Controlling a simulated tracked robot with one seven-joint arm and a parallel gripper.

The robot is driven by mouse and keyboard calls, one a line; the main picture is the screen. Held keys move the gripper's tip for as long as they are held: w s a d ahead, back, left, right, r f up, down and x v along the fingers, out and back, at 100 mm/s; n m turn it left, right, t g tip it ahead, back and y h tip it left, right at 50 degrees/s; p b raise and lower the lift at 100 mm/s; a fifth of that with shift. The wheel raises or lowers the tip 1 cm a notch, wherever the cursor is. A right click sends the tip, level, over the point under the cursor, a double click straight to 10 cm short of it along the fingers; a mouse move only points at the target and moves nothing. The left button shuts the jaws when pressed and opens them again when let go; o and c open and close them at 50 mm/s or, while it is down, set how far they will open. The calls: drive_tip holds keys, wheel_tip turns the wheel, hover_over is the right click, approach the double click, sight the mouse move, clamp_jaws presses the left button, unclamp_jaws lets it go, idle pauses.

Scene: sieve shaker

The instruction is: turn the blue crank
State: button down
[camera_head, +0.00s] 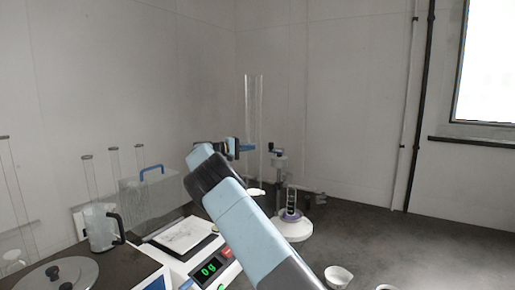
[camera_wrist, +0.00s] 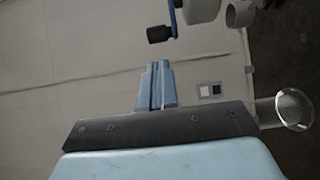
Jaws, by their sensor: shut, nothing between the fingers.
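The blue crank (camera_wrist: 173,17) is at the top of the wrist view, partly cut off by the frame edge. Its black knob (camera_wrist: 158,34) points left, and a grey-white body (camera_wrist: 201,10) is on its right. My gripper (camera_wrist: 159,68) is shut and empty, its light blue fingers together. The fingertips are below the knob in the picture, with a visible gap between them. In the head view my gripper (camera_head: 248,147) points right, close to the upper part of a stand (camera_head: 279,160) with a white round base. I cannot make out the crank there.
A scale (camera_head: 190,245) with a green display, a clear jug (camera_head: 101,227) and a clear box with a blue handle (camera_head: 151,169) stand left of my arm. White bowls (camera_head: 338,275) are at the front. The dark table is clear at the right.

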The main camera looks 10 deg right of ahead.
drive_tip(key=c, duration=1.6)
unclamp_jaws()
drive_tip(key=shift+s+a, duration=0.1)
drive_tip(key=shift+a, duration=0.35)
drive_tip(key=o, duration=0.3)
drive_tip(key=shift+s+a+f+m+t, duration=0.1)
drive_tip(key=shift+a+f+m+t, duration=0.25)
drive_tip(key=shift+m+t, duration=0.35)
drive_tip(key=o, duration=0.3)
drive_tip(key=shift+s+a+m+t, duration=0.2)
drive_tip(key=shift+m+t, duration=0.1)
drive_tip(key=shift+m, duration=0.25)
drive_tip(key=shift+s+a+m+t, duration=0.15)
drive_tip(key=shift+m+t, duration=0.15)
drive_tip(key=shift+m, duration=0.25)
drive_tip(key=shift+o, duration=0.3)
drive_tip(key=shift+s+m+t+y, duration=0.2)
drive_tip(key=shift+m+t+y, duration=0.1)
drive_tip(key=shift+m, duration=0.3)
drive_tip(key=m+t+y, duration=0.2)
drive_tip(key=m+t, duration=0.1)
drive_tip(key=m, duration=0.6)
approach(271, 149)
drive_tip(key=x, duration=0.3)
drive_tip(key=r+x, duration=0.1)
drive_tip(key=x, duration=0.7)
drive_tip(key=shift+w+a+r, duration=0.25)
drive_tip(key=shift+w, duration=0.05)
drive_tip(key=c, duration=0.9)
